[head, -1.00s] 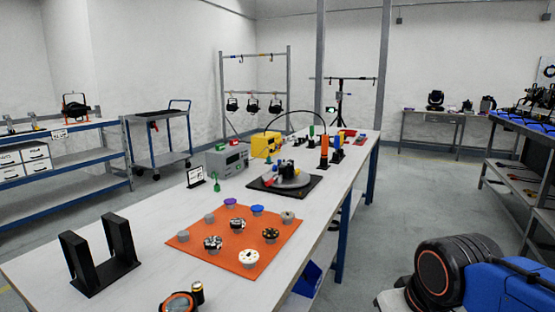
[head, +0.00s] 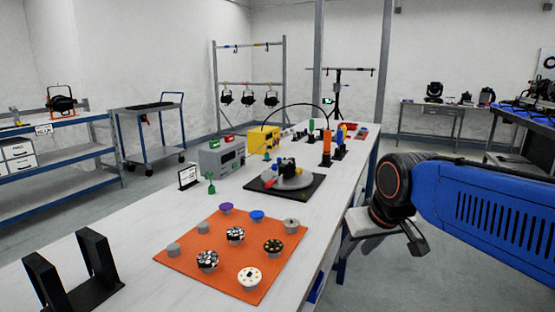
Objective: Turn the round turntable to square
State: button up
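The round turntable (head: 298,183) is a light grey disc on a flat black square base (head: 259,187) on the long white table. A dark fixture (head: 286,167) with grey parts stands on the disc. Its exact angle to the base is too small to tell. My blue arm comes in from the right, past the table's right edge, with a black joint with an orange ring. My gripper (head: 400,235) seems to be the pale and dark part below that joint. It is apart from the turntable, and its fingers cannot be made out clearly.
An orange mat (head: 190,258) with several knobs lies in front of the turntable. A black two-post stand (head: 98,258) is at front left. A grey instrument box (head: 222,156), a yellow case (head: 262,138) and coloured cylinders (head: 327,143) stand near the turntable.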

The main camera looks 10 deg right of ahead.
jog(key=w+a+r+t, duration=0.1)
jog(key=w+r, duration=0.4)
jog(key=w, duration=0.8)
jog(key=w+a+r+t, duration=0.1)
jog(key=w+r, duration=0.5)
jog(key=w, duration=0.6)
notch_tip(320, 180, up, 2)
jog(key=n+t+y, duration=0.1)
send_over(279, 158)
jog(key=s+d, duration=0.2)
jog(key=s, duration=0.9)
jog(key=shift+s+r, duration=0.1)
jog(key=shift+s, duration=0.05)
jog(key=x, duration=1.7)
jog(key=shift+w+a+r, duration=0.1)
jog(key=shift+w, duration=0.1)
grip_shut()
